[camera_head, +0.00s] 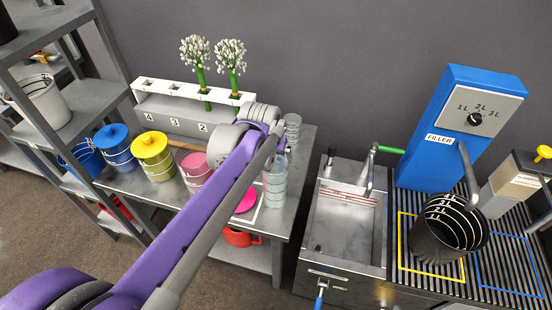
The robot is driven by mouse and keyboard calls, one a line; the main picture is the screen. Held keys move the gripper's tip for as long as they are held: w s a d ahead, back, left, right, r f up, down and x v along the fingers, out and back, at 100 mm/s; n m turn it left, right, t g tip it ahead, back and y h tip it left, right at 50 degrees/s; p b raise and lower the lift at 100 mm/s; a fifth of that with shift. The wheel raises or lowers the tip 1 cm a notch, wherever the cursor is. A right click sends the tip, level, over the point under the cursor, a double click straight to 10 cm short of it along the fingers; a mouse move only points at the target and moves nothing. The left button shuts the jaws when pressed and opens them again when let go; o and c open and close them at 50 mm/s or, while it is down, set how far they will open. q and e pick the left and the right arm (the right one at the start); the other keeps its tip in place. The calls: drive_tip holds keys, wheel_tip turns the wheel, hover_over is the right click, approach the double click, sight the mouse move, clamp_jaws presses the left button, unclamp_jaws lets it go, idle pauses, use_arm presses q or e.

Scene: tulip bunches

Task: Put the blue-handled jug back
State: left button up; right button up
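I cannot pick out a jug with a clearly blue handle. A black jug (440,235) with white graduation rings stands upright, its mouth up, on the slatted top below the blue filler (445,125); its handle is not visible. A pale graduated jug (42,100) stands on the left shelf, and a blue container (84,158) sits lower there. My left gripper (279,150) is over the right end of the middle bench, close to a clear ribbed container (274,184); my wrist hides most of it. Contact cannot be told. My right gripper is not in view.
A white numbered rack (170,112) holds two white flower bunches. A sink (345,225) with a green-handled tap lies between bench and filler. Yellow and blue outlines mark the slatted top.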

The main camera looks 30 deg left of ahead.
use_arm(q)
drive_tip(key=v, duration=0.5)
drive_tip(key=s+d+f+m, duration=0.1)
drive_tip(key=s+d+f, duration=0.2)
drive_tip(key=s, duration=0.3)
drive_tip(key=s+d+f, duration=0.3)
drive_tip(key=s+f, duration=0.2)
drive_tip(key=s+d+f+m+h, duration=0.1)
drive_tip(key=s+d+f, duration=0.2)
drive_tip(key=s, duration=0.3)
drive_tip(key=shift+s+d+f+m+t, duration=0.3)
drive_tip(key=shift+s+f, duration=0.1)
drive_tip(key=shift+f, duration=0.3)
drive_tip(key=shift+a, duration=0.1)
